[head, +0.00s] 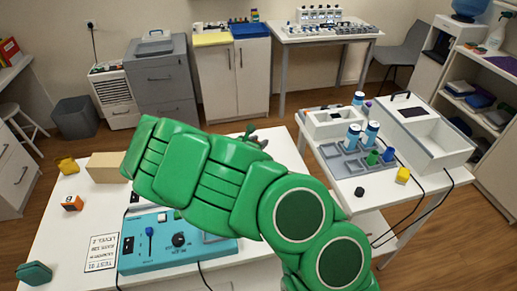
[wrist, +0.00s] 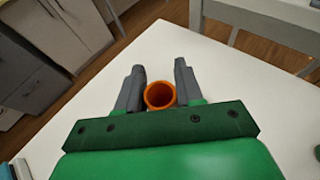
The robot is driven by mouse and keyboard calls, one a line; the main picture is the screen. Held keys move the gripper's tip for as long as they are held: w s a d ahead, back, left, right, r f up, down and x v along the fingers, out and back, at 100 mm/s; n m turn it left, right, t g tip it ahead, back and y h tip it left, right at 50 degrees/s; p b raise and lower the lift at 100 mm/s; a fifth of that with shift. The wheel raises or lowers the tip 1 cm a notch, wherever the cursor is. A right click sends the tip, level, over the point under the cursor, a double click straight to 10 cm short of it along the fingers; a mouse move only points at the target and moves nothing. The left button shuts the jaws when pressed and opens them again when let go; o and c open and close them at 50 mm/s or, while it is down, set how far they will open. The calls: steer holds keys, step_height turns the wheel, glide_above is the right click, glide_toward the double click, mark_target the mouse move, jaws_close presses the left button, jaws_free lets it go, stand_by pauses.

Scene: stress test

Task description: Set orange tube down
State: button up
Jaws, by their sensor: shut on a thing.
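In the wrist view the orange tube (wrist: 160,95) sits between the two grey fingers of my gripper (wrist: 159,84). Its open round end faces the camera, and the rest of it is hidden. My gripper is shut on it, over the far part of a white table top (wrist: 235,75). Whether the tube touches the table cannot be told. In the head view my green arm reaches across the table and only a small part of my gripper (head: 258,141) shows behind it. The tube is hidden there.
A teal control box (head: 178,254), a cardboard box (head: 105,167) and an orange block (head: 72,203) stand on the near table. A side table on the right holds a grey rack (head: 345,165) with several tubes. In the wrist view the table top around the gripper is clear.

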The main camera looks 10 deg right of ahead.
steer(key=shift+f, duration=1.55)
steer(key=shift+f, duration=0.15)
steer(key=o, duration=1)
steer(key=shift+r, duration=0.2)
steer(key=shift+v, duration=6)
steer(key=shift+f, duration=0.15)
